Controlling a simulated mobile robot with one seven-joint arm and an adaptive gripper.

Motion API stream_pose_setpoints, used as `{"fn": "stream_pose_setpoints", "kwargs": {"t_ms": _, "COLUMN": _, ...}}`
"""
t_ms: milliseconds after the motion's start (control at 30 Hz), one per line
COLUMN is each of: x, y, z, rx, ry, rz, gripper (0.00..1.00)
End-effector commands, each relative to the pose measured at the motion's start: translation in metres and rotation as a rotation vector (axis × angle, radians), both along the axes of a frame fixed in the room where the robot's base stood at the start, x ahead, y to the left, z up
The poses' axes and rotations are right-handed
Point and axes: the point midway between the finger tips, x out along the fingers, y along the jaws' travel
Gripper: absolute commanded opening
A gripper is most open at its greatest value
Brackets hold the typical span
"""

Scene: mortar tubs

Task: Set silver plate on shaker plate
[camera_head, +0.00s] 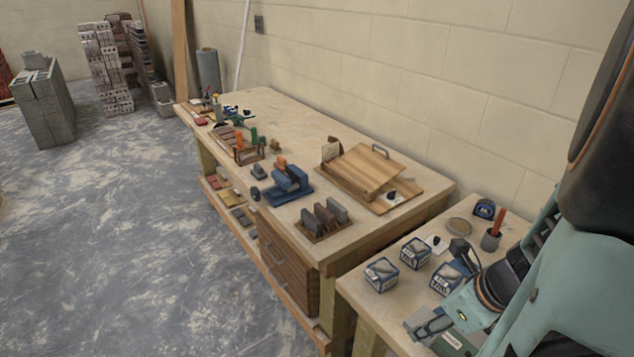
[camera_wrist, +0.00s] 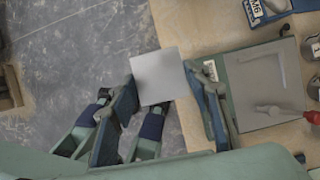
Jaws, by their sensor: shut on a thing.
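The silver plate is a thin, pale grey square (camera_wrist: 157,72) in the wrist view. It sits between the two fingers of my gripper (camera_wrist: 160,84), which is shut on it, near the table's front edge with the floor showing beyond. A flat grey plate with a green border (camera_wrist: 247,88), which looks like the shaker plate, lies on the table just right of my gripper and apart from the silver plate. In the head view my gripper (camera_head: 432,323) is low at the right, over the near table; the silver plate is hard to make out there.
In the head view, several blue-and-white boxes (camera_head: 381,274), a round dish (camera_head: 459,225) and a dark cup (camera_head: 491,240) stand on the near table. A longer workbench (camera_head: 250,110) with tools stands beyond.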

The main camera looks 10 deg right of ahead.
Motion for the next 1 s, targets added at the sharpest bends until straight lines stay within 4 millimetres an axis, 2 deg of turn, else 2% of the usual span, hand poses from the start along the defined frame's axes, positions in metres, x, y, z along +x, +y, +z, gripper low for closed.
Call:
{"fn": "stream_pose_setpoints", "kwargs": {"t_ms": 133, "x": 0.009, "y": 0.002, "z": 0.001, "rx": 0.0, "ry": 0.001, "rz": 0.103, "gripper": 0.1}}
{"fn": "stream_pose_setpoints", "kwargs": {"t_ms": 267, "x": 0.029, "y": 0.01, "z": 0.003, "rx": 0.001, "ry": 0.003, "rz": 0.34, "gripper": 0.1}}
{"fn": "stream_pose_setpoints", "kwargs": {"t_ms": 567, "x": 0.091, "y": 0.051, "z": 0.003, "rx": 0.003, "ry": 0.002, "rz": 1.18, "gripper": 0.1}}
{"fn": "stream_pose_setpoints", "kwargs": {"t_ms": 800, "x": 0.137, "y": 0.102, "z": -0.004, "rx": 0.004, "ry": 0.002, "rz": 1.929, "gripper": 0.1}}
{"fn": "stream_pose_setpoints", "kwargs": {"t_ms": 1000, "x": 0.164, "y": 0.141, "z": -0.011, "rx": 0.003, "ry": 0.002, "rz": 2.42, "gripper": 0.1}}
